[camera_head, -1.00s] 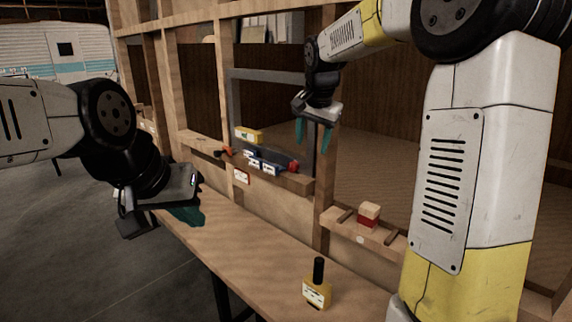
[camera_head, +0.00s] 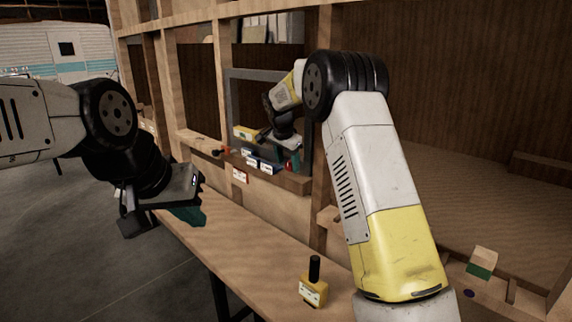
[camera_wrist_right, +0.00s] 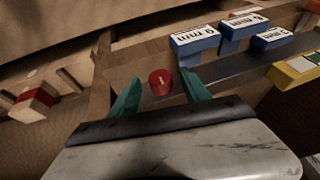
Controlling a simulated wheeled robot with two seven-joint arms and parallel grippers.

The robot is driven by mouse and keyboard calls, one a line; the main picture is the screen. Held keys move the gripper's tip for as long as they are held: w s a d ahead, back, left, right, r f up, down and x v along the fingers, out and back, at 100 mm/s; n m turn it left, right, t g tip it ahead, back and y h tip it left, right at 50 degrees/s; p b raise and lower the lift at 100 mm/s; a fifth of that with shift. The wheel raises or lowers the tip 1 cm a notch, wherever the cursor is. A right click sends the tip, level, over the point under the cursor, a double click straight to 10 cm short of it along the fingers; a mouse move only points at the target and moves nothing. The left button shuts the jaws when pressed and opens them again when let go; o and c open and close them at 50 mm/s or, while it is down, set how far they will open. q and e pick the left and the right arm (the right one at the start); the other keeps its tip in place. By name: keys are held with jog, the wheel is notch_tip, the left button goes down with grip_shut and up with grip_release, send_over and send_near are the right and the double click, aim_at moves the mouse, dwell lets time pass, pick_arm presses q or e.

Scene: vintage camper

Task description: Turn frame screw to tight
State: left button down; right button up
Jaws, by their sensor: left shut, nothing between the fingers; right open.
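A red round knob with a pale line on its face, apparently the frame screw (camera_wrist_right: 160,82), sits on the sill by the grey window frame (camera_head: 258,75). In the right wrist view it lies between the two teal fingers of my right gripper (camera_wrist_right: 164,92), slightly beyond the tips; contact cannot be told. My right gripper (camera_head: 292,160) is open at the sill's right end in the head view, largely covering the knob. My left gripper (camera_head: 188,214) is shut and empty, over the bench at the left, away from the screw.
Blue labelled blocks (camera_wrist_right: 195,40) and a yellow block (camera_wrist_right: 297,70) stand close to the knob on the sill. A green and cream block (camera_head: 481,262) rests at the right. Wooden posts border the openings.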

jog(key=shift+w+d+f, duration=0.1)
jog(key=shift+w+f, duration=0.15)
jog(key=shift+f, duration=0.25)
jog(key=shift+c, duration=0.4)
grip_shut()
jog(key=shift+s+t+y, duration=0.1)
jog(key=shift+t+y, duration=0.3)
jog(key=shift+t, duration=0.1)
jog(key=shift+o, duration=0.4)
grip_release()
jog(key=shift+r, duration=0.1)
jog(key=v, duration=0.7)
jog(key=shift+s+r, duration=0.2)
jog(key=shift+r, duration=0.05)
